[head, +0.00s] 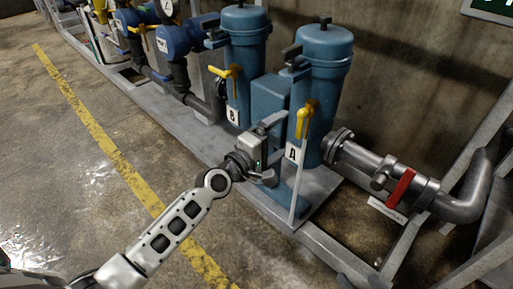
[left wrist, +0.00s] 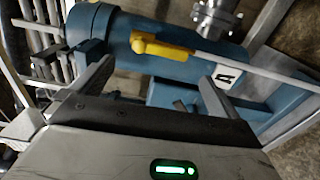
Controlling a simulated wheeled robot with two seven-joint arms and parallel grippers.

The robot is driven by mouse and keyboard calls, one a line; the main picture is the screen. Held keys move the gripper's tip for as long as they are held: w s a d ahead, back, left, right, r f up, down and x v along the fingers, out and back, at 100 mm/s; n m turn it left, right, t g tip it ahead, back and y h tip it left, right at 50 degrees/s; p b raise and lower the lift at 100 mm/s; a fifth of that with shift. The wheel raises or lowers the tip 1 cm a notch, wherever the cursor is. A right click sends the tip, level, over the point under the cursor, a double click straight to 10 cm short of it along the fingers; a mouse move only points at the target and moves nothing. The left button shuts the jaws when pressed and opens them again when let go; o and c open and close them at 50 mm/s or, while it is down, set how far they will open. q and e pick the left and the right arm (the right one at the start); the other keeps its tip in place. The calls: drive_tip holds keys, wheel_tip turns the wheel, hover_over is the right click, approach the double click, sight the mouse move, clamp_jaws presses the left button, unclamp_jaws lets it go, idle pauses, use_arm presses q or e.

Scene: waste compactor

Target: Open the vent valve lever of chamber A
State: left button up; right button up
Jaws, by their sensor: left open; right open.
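The right blue cylinder (head: 321,75) carries a yellow lever (head: 303,120) above a white label (head: 292,154) with a black letter resembling A. The lever hangs downward in the head view. It also shows in the left wrist view (left wrist: 160,48), on the blue cylinder (left wrist: 115,40), with a thin pale rod (left wrist: 260,67) running right from it. My left gripper (head: 277,147) is open and empty, just left of and below the lever. In the left wrist view, the lever appears just beyond the open fingertips (left wrist: 155,72), apparently not touching. My right gripper is not in view.
A second blue cylinder (head: 243,50) with another yellow lever (head: 225,73) stands to the left. A red-handled valve (head: 400,188) sits on the grey pipe at right. A metal frame (head: 245,189) borders the equipment. Floor with a yellow stripe (head: 133,182) lies open at left.

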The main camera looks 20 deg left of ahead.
use_arm(q)
drive_tip(key=v, duration=0.7)
drive_tip(key=shift+s, duration=0.4)
drive_tip(key=shift+a, duration=0.15)
